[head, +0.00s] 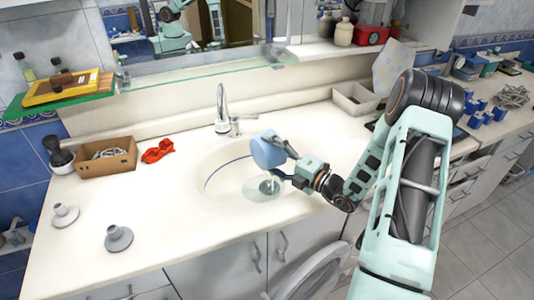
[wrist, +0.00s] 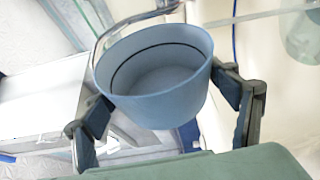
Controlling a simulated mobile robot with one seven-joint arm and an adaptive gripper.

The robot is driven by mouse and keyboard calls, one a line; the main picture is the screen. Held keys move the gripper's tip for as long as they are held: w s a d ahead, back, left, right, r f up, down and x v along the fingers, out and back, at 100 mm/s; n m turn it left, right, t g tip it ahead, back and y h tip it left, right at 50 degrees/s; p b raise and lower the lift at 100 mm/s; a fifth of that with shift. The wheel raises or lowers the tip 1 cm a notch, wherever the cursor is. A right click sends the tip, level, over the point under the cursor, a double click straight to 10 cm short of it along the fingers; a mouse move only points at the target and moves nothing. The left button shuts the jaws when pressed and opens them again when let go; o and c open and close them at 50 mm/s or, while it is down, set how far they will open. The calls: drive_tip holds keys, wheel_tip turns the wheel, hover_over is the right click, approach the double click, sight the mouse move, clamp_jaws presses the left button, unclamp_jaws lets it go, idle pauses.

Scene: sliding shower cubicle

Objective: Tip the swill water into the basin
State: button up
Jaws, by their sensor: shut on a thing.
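A light blue cup (head: 267,150) is between the fingers of my gripper (head: 284,160), held tilted above the white basin (head: 212,178). In the wrist view the cup (wrist: 172,103) is gripped from both sides by the fingers of my gripper (wrist: 163,104). Its open mouth and inner wall show, with a dark ring line inside. I cannot tell whether liquid is left in it. The basin's round drain (head: 269,187) lies below the cup. A pale translucent patch surrounds the drain and looks like water.
The chrome tap (head: 222,112) stands behind the basin, left of the cup. A glass shelf (head: 200,68) runs above the counter. A cardboard box (head: 106,155) and a red object (head: 158,151) lie left; a white bin (head: 356,100) stands right.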

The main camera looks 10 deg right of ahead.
drive_tip(key=shift+w+d+r+m+p, duration=0.15)
drive_tip(key=shift+d+r+m+p, duration=0.35)
drive_tip(key=shift+m, duration=0.4)
drive_tip(key=shift+w+d+m+t+p, duration=0.25)
drive_tip(key=shift+d+m+t+p, duration=0.25)
drive_tip(key=shift+m, duration=0.7)
drive_tip(key=shift+d+y, duration=0.1)
drive_tip(key=shift+y, duration=0.2)
